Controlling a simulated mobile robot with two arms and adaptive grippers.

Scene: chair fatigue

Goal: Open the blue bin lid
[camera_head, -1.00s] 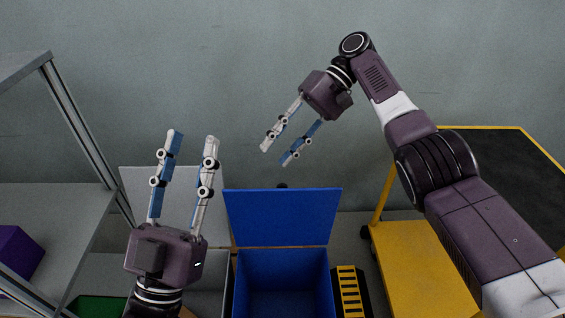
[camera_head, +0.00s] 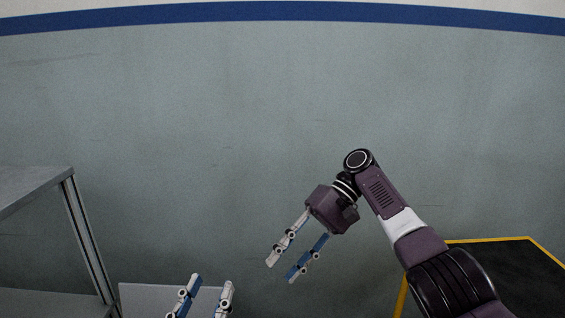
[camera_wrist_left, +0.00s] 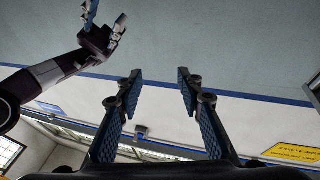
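The blue bin and its lid are out of view in the frames of now.
A grey panel (camera_head: 150,298), like a raised lid, stands at the bottom left of the head view. A grey shelf rack (camera_head: 85,240) is at the left. A dark, yellow-edged surface (camera_head: 520,275) is at the right.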

